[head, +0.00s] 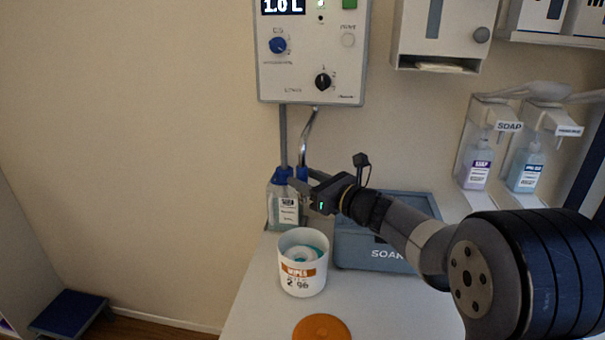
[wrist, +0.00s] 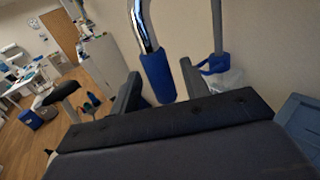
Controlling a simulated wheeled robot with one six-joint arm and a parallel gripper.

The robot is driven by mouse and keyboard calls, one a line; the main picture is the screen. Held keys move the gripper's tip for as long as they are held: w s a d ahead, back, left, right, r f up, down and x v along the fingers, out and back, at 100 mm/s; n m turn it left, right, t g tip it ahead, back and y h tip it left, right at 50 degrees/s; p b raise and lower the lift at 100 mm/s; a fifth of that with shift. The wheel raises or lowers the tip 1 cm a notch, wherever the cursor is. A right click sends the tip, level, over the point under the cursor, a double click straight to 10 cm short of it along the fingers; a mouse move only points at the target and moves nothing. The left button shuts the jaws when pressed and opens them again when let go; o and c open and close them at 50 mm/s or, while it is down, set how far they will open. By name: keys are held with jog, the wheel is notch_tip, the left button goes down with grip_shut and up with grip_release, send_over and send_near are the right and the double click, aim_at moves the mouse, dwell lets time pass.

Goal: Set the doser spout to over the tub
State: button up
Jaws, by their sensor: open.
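The doser (head: 312,50) is a wall box with a "1.0 L" display, a blue knob and a black knob. Its bent chrome spout (head: 309,125) hangs below and ends in a blue sleeve (wrist: 158,78). In the head view the spout's end is by the clear blue-capped bottle, left of the blue-grey tub (head: 372,252) marked "SOAK". The tub's edge also shows in the wrist view (wrist: 300,125). My gripper (head: 300,183) is open at the spout's lower end. In the wrist view its fingers (wrist: 158,85) stand either side of the sleeve; contact is unclear.
The clear bottle (head: 285,208) stands behind my gripper under a straight grey pipe. A white wipes canister (head: 302,278) and an orange disc (head: 322,328) are at the counter's front. Soap dispensers (head: 478,165) hang at the right. My arm covers part of the tub.

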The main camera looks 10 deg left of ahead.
jog(key=shift+x, duration=0.8)
jog(key=shift+c, duration=0.3)
grip_shut()
